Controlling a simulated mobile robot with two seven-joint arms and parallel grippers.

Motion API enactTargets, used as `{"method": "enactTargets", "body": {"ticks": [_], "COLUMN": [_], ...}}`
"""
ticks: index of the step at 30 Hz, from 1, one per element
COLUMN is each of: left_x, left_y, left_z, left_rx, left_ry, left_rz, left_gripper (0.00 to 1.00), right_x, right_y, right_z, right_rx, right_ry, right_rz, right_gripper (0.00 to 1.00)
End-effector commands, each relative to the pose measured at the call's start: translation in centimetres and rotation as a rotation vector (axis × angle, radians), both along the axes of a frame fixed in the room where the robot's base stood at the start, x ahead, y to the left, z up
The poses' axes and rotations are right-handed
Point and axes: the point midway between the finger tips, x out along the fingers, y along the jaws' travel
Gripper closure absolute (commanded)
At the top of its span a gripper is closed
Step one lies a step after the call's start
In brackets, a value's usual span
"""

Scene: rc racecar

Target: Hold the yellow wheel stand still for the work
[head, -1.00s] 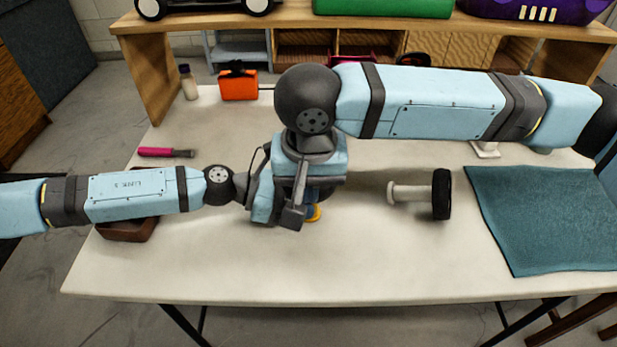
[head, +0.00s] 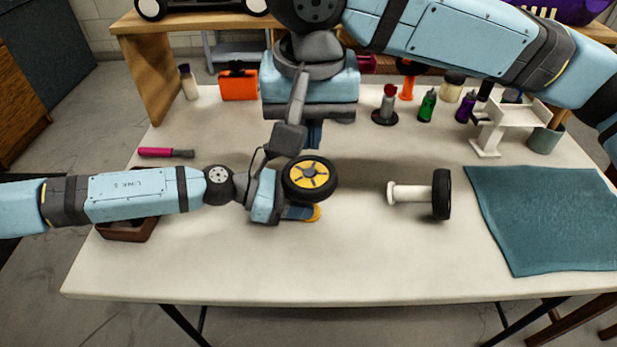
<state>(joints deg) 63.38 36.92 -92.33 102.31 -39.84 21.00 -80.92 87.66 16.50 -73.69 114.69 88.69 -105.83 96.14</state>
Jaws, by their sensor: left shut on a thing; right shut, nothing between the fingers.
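The yellow wheel stand (head: 316,214) is upright on the table in the middle of the head view; only a bit of its yellow base shows. A black wheel with a yellow hub (head: 310,179) sits over it and hides its upper part. My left gripper (head: 300,213) comes in from the left, low by the stand, and is shut on it; the grip itself is mostly hidden under the wheel. My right gripper (head: 314,135) is above and behind the wheel, apart from it in the picture, with its blue fingers shut and empty.
A white stand (head: 405,193) with a black wheel (head: 441,194) lies to the right. A teal mat (head: 545,215) covers the right end. Small bottles (head: 427,104) and a white holder (head: 505,125) stand behind. A pink-handled tool (head: 158,152) and brown tray (head: 125,232) are left. The front is clear.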

Motion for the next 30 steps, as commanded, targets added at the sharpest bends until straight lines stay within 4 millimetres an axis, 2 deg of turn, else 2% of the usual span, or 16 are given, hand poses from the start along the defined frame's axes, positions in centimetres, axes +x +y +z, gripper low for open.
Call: {"method": "enactTargets", "body": {"ticks": [4, 5, 8, 16, 19, 23, 30], "left_x": [0.0, 0.0, 0.0, 0.0, 0.1, 0.0, 0.0], "left_y": [0.0, 0.0, 0.0, 0.1, 0.6, 2.5, 7.5], "left_z": [0.0, 0.0, 0.0, 0.0, 0.1, 0.6, 2.2], "left_rx": [0.000, 0.000, 0.000, 0.000, 0.000, 0.001, 0.001], "left_ry": [0.000, 0.000, 0.000, 0.000, 0.000, 0.002, 0.001], "left_rz": [0.000, 0.000, 0.000, 0.000, 0.002, 0.004, 0.003], "left_gripper": [0.88, 0.61, 0.38, 0.38, 0.38, 0.38, 0.38], "right_x": [0.0, 0.0, 0.0, 0.0, 0.0, 0.0, 0.0], "right_y": [0.0, 0.0, 0.0, 0.0, 0.0, 0.0, 0.0], "right_z": [0.0, 0.0, 0.0, 0.0, 0.0, 0.0, 0.0], "right_rx": [0.000, 0.000, 0.000, 0.000, 0.000, 0.000, 0.000], "right_ry": [0.000, 0.000, 0.000, 0.000, 0.000, 0.000, 0.000], "right_rz": [0.000, 0.000, 0.000, 0.000, 0.000, 0.000, 0.000], "right_gripper": [1.00, 1.00, 1.00, 1.00, 1.00, 1.00, 1.00]}}
